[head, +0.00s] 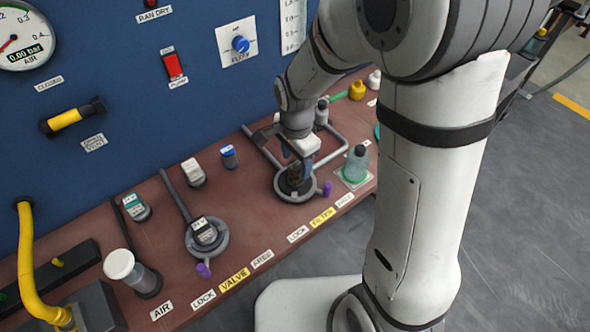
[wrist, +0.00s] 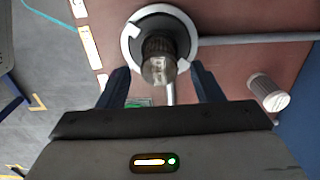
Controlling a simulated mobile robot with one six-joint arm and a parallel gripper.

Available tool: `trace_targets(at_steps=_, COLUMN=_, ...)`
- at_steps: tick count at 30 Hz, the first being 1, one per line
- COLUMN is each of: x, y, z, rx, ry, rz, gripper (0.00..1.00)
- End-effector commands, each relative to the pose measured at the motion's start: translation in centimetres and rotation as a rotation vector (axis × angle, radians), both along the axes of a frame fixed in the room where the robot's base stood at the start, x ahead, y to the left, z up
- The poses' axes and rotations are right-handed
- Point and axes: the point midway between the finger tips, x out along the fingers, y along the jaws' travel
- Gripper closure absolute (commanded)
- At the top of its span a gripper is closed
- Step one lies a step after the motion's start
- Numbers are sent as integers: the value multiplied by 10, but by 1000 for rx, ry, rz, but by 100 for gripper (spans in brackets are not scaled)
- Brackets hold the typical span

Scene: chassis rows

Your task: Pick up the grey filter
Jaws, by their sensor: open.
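A dark grey-brown ribbed cylinder with a paler grey end (wrist: 159,57) stands in a round grey ring holder (wrist: 131,42) on the bench. In the head view the cylinder (head: 295,177) is partly hidden by my gripper (head: 298,161). A lighter grey ribbed cylinder (wrist: 269,92) with a whitish end stands apart, toward the blue panel. I cannot tell for sure which one is the grey filter. My gripper is open and comes down over the ring holder. In the wrist view its two dark fingers (wrist: 158,76) show on either side of the ribbed cylinder's end, with gaps.
A green-based bottle (head: 356,163) on a pale mat stands right of the ring holder. Grey pipes run behind it. The blue panel (head: 120,60) borders the bench's back.

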Motion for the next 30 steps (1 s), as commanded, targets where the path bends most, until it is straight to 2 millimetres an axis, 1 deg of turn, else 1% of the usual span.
trace_targets(at_steps=1, x=-3, y=2, z=-9, rx=-2, ry=7, rz=2, gripper=40)
trace_targets(at_steps=3, x=-4, y=3, z=-19, rx=-2, ry=5, rz=1, gripper=40)
trace_targets(at_steps=6, x=-3, y=3, z=-30, rx=-1, ry=3, rz=0, gripper=40)
trace_targets(at_steps=9, x=-3, y=2, z=-34, rx=-1, ry=2, rz=0, gripper=40)
trace_targets(at_steps=15, x=-3, y=2, z=-34, rx=-1, ry=1, rz=0, gripper=40)
trace_targets(at_steps=30, x=-3, y=2, z=-34, rx=0, ry=0, rz=-1, gripper=81)
